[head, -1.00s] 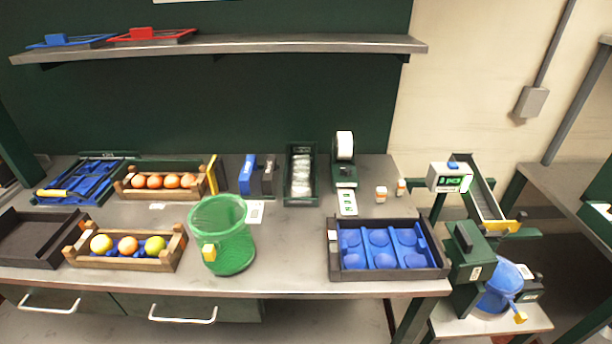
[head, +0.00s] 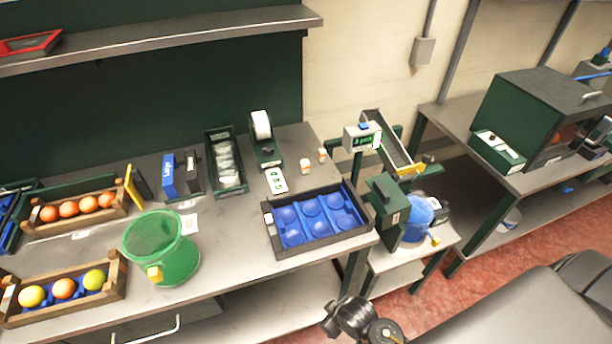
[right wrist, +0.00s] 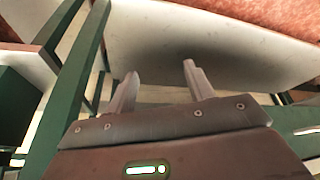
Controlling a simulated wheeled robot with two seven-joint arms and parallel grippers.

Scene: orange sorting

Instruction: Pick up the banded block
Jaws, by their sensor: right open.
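I cannot pick out a banded block with certainty in either view. A blue upright block with pale lettering (head: 168,176) stands at the back of the bench in the head view, with a dark upright block (head: 194,171) beside it. My right gripper (right wrist: 158,74) shows in the right wrist view with its two fingers apart and nothing between them. It is over a pale shelf surface and green frame bars, away from the blocks. My left gripper is not in view.
A green basket (head: 185,268), a fruit crate (head: 60,304), another orange crate (head: 75,222) and a black tray with blue moulds (head: 284,252) stand on the bench. A label printer (head: 266,152) is at the back. A green scale stand (head: 385,207) is right of the bench.

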